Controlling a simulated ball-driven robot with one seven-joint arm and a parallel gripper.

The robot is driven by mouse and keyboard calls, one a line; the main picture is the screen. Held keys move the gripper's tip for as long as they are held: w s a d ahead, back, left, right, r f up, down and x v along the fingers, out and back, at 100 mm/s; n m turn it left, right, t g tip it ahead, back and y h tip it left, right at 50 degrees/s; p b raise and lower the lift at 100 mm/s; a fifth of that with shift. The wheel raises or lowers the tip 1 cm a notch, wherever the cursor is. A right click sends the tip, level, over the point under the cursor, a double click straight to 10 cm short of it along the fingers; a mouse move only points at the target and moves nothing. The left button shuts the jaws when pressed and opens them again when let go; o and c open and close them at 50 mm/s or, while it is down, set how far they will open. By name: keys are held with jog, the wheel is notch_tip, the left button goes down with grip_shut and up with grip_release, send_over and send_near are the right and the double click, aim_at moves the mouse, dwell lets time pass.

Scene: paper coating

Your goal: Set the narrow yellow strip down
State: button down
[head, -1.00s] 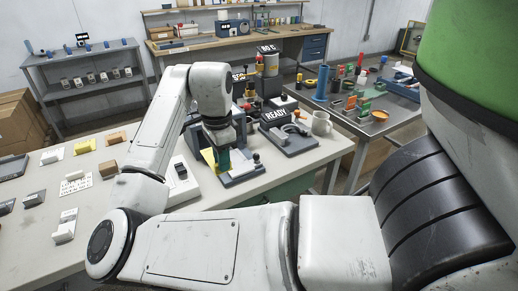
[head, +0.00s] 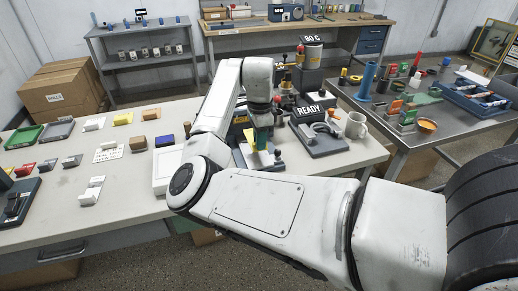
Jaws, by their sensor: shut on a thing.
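My gripper (head: 262,138), with green fingers, is small in the head view and points down over a grey plate (head: 270,159) on the white bench. It is shut. The narrow yellow strip (head: 248,137) shows as a thin sliver at the left side of the fingers, partly hidden by my gripper and arm. I cannot tell whether the strip's lower edge touches the plate.
The READY device (head: 318,137) and a mug (head: 356,126) stand right of my gripper. A heater unit marked 80 C (head: 312,65) is behind. A white box (head: 168,169) lies to the left. Small blocks and trays cover the bench's left part.

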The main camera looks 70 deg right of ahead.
jog(key=d+f, duration=0.1)
jog(key=w+d+f, duration=0.1)
jog(key=f, duration=0.1)
jog(key=d+f, duration=0.1)
jog(key=shift+w+f, duration=0.15)
jog(key=shift+w, duration=0.2)
jog(key=shift+d+f+p, duration=0.1)
jog(key=shift+f+p, duration=0.55)
jog(key=shift+f, duration=1.05)
jog(key=shift+f, duration=0.15)
jog(key=c, duration=1.1)
grip_release()
notch_tip(320, 180, up, 12)
jog(key=shift+r+b, duration=0.2)
jog(key=shift+b, duration=0.75)
